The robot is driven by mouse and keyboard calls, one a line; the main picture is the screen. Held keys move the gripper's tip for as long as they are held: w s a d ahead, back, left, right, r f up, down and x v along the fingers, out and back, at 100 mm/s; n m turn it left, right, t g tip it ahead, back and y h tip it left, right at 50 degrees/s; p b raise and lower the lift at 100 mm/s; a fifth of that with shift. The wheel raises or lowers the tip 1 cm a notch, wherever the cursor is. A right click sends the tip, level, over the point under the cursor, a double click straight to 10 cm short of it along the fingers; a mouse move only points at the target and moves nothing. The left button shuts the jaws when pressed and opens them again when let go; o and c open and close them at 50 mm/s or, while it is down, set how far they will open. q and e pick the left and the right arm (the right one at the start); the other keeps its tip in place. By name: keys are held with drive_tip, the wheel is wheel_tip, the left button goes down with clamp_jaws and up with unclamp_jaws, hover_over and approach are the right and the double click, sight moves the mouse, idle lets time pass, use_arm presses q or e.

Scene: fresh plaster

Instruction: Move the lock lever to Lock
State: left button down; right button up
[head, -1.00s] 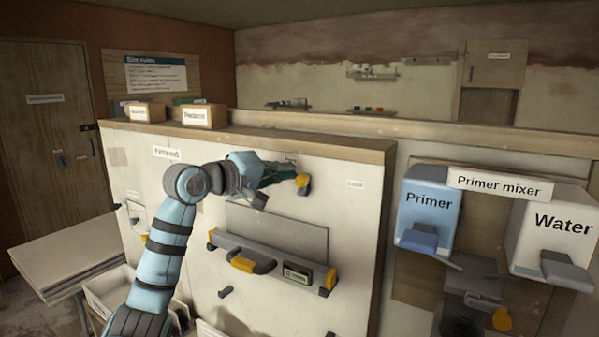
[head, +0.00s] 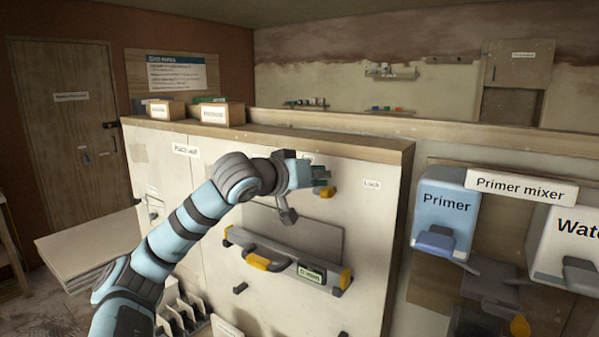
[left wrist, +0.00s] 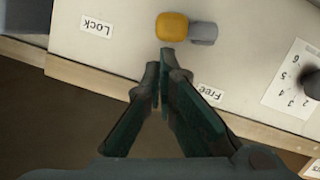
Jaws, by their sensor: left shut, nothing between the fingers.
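The lock lever has a yellow knob (head: 327,192) and sits high on the pale panel, left of the "Lock" label (head: 372,184). In the left wrist view the yellow knob (left wrist: 172,27) has a grey part at its right. The "Lock" label (left wrist: 97,26) lies to its left there, and the "Free" label (left wrist: 210,92) lies below right. My left gripper (head: 322,180) is shut and empty beside the knob. Its fingertips (left wrist: 163,68) come together just below the knob in the wrist view; I cannot tell whether they touch it. My right gripper is not in view.
A spirit level (head: 285,258) with yellow grips is mounted on the panel below my left gripper. The panel's wooden top edge (head: 340,138) holds small boxes. The primer mixer's blue Primer box (head: 443,205) stands at the right. Bare panel lies around the "Lock" label.

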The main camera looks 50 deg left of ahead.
use_arm(q)
drive_tip(key=shift+d+f, duration=0.1)
drive_tip(key=shift+d, duration=0.05)
idle(0.4)
drive_tip(key=s+r+b, duration=0.3)
drive_tip(key=s+r, duration=0.3)
drive_tip(key=s, duration=0.3)
drive_tip(key=shift+s+d+b, duration=0.3)
drive_tip(key=shift+s+d, duration=0.1)
drive_tip(key=shift+d, duration=0.05)
idle(0.3)
